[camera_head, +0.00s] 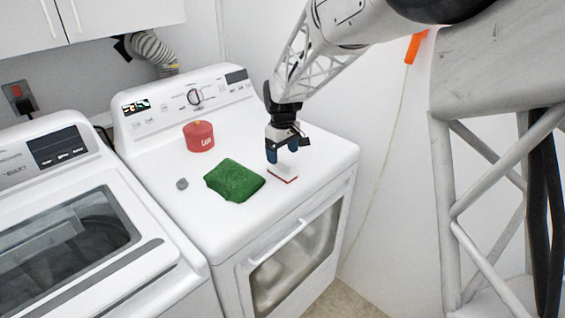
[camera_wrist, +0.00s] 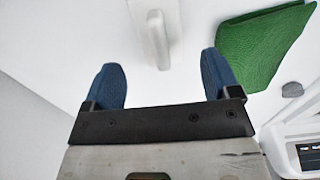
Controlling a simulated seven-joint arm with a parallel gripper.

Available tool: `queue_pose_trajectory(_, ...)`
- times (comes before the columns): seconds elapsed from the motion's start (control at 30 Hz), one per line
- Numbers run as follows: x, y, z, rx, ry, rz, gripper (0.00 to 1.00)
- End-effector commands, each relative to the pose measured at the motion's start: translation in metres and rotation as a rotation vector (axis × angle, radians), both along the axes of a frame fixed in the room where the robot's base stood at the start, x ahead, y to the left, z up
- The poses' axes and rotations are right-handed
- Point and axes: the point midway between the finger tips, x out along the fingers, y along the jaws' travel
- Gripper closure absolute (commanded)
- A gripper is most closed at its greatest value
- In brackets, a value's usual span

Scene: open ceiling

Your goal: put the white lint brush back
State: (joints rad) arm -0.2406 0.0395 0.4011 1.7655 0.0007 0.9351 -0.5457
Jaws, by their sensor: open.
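The white lint brush (camera_head: 284,172) lies on top of the dryer, near its right front edge. It looks flat and white with a thin red edge. In the wrist view, a white plate with a raised bar-like handle (camera_wrist: 157,40) shows at top centre, beyond the fingertips. My gripper (camera_head: 282,153) is open and points down just above the brush. In the wrist view, the blue fingers (camera_wrist: 160,65) stand apart with nothing gripped, and the near end of the handle lies roughly between their tips. I cannot tell the exact height gap.
A folded green cloth (camera_head: 234,180) lies just left of the brush; it also shows in the wrist view (camera_wrist: 258,45). A small grey object (camera_head: 182,184) and a red canister (camera_head: 199,136) stand farther left on the dryer (camera_head: 225,235). A washer (camera_head: 150,255) stands at left.

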Motion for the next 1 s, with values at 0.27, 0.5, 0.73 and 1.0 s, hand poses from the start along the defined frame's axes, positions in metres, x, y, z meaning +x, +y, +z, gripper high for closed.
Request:
queue_pose_trajectory(0.27, 0.0, 0.0, 0.04, 0.001, -0.001, 0.0, 0.18)
queue_pose_trajectory(0.5, 0.0, 0.0, 0.055, -0.001, 0.001, 0.0, 0.18)
queue_pose_trajectory(0.73, 0.0, 0.0, 0.056, -0.001, 0.001, 0.0, 0.18)
queue_pose_trajectory(1.0, 0.0, 0.0, 0.056, -0.001, 0.001, 0.0, 0.18)
